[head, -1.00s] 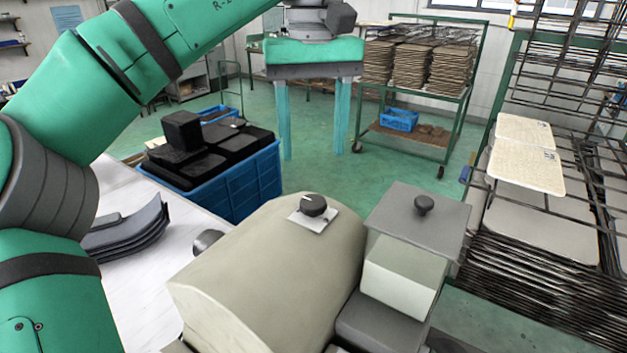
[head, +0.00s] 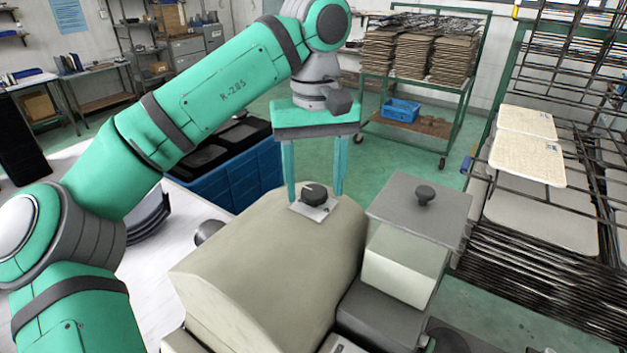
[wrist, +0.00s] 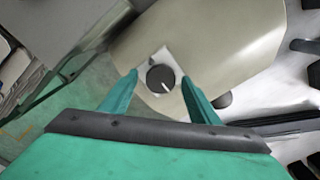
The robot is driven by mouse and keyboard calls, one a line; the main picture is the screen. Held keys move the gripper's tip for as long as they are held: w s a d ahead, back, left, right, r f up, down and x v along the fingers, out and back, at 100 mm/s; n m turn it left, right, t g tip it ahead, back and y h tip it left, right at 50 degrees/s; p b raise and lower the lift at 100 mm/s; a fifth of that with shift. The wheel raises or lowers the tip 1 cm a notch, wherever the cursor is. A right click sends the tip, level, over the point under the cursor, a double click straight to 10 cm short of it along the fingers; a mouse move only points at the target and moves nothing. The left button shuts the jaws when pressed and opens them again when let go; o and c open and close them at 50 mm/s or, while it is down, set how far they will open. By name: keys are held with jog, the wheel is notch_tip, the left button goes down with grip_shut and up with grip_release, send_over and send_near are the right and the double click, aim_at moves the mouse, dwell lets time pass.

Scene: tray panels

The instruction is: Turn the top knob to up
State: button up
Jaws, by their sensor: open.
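The top knob (head: 313,195) is a round dark knob with a white pointer line, on a small white plate (head: 325,211) on the curved beige housing (head: 270,265). In the head view its line points to the upper left, away from me. My gripper (head: 315,192) is open, pointing down, with its two green fingers on either side of the knob in this view. The wrist view shows the knob (wrist: 161,78) between the spread fingertips, its line towards the lower right. I cannot tell whether the fingers touch it.
A grey lid (head: 400,200) with a dark knob (head: 424,195) stands right of the housing. Another dark knob (head: 208,232) sits at the housing's left side. A blue crate (head: 235,175) with black parts is behind. A wire rack (head: 530,260) fills the right.

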jog(key=shift+s, duration=0.1)
jog(key=c, duration=1.1)
jog(key=shift+o, duration=0.2)
